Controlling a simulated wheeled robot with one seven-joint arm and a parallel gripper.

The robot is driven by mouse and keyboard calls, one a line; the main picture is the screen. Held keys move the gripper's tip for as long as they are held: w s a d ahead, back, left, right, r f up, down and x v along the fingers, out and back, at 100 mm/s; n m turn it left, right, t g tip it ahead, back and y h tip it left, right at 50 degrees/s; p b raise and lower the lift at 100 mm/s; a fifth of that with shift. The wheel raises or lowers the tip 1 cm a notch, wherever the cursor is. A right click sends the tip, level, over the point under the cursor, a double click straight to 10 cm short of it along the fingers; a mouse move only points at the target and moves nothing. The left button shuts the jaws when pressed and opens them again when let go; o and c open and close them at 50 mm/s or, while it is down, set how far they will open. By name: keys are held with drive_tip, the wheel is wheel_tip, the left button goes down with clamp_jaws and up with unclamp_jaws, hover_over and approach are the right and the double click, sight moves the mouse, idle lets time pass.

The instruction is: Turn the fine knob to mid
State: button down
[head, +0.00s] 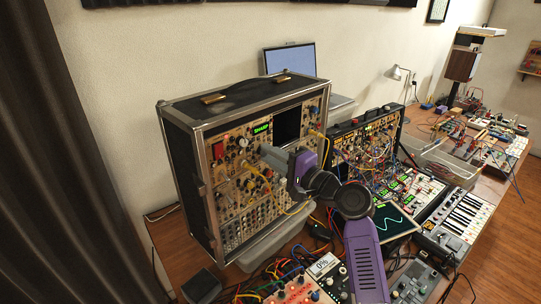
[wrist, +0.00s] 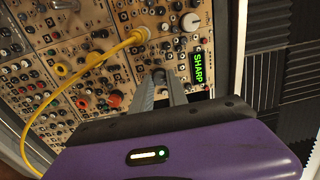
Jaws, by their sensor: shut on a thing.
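My gripper (wrist: 167,80) reaches the tall modular synth case (head: 196,162), with its two grey fingers pointing at the panel. In the wrist view the fingertips are close together around a small dark knob, most likely the fine knob, which they largely hide. Its pointer cannot be made out. A display with green letters reading SHARP (wrist: 198,68) is just right of the fingers, and the same lit display shows in the head view (head: 262,127). In the head view my arm hides the panel around the fingertips.
A yellow patch cable (wrist: 84,74) arcs left of the fingers from a jack above them. A large white knob (wrist: 190,22) sits above the display. A smaller patched synth case (head: 368,140) and a keyboard (head: 460,218) stand to the right on the wooden table.

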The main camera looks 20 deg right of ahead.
drive_tip(key=c, duration=1.3)
unclamp_jaws()
drive_tip(key=shift+s+d+f, duration=0.1)
drive_tip(key=shift+s, duration=0.05)
drive_tip(key=b+v, duration=0.2)
drive_tip(key=v, duration=0.5)
drive_tip(key=shift+s, duration=0.25)
drive_tip(key=shift+d, duration=0.15)
